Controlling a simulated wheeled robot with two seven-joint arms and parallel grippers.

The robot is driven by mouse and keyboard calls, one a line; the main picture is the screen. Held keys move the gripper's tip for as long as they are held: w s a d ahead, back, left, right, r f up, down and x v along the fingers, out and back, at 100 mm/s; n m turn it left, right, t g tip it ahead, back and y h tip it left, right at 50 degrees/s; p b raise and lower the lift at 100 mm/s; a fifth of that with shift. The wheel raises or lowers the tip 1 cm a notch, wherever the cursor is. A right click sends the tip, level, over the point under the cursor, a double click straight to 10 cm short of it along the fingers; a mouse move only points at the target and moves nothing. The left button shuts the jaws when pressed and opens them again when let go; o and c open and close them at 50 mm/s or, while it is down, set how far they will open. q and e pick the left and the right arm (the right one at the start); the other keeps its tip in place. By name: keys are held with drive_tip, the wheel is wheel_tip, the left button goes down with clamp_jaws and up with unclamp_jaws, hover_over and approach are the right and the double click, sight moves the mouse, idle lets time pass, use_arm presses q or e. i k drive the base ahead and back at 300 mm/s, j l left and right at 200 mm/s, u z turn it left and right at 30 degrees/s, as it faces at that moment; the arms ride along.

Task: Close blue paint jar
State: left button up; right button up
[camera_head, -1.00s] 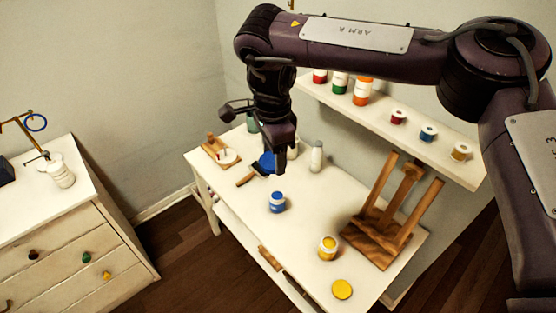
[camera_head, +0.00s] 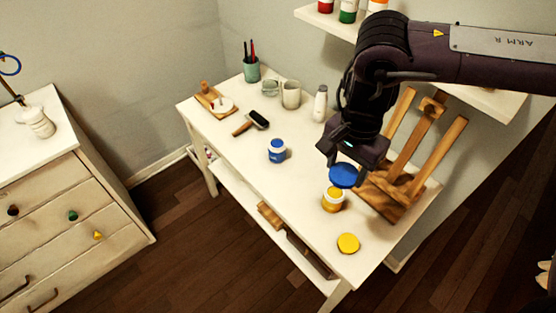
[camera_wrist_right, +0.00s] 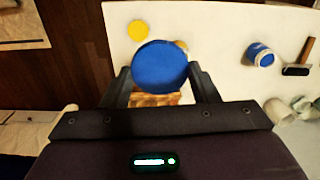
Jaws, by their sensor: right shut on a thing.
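The blue paint jar (camera_head: 277,150) stands upright and open on the white table, its blue paint showing at the top. It also shows in the right wrist view (camera_wrist_right: 260,56). My right gripper (camera_head: 345,160) is shut on the blue lid (camera_head: 343,176), which also shows between the fingers in the right wrist view (camera_wrist_right: 160,66). The lid is held above the table, close to the open yellow paint jar (camera_head: 333,198) and to the right of the blue jar. The yellow lid (camera_head: 348,243) lies flat near the table's front edge. My left gripper is not in view.
A wooden easel (camera_head: 400,175) stands right of the gripper. A shelf (camera_head: 490,98) hangs above. The table around the blue jar is clear.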

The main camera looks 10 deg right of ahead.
sight(276, 147)
drive_tip(key=i+j, duration=0.7)
drive_tip(key=j, duration=0.25)
drive_tip(key=i+j, duration=0.35)
drive_tip(key=j+z, duration=0.1)
drive_tip(key=z, duration=0.9)
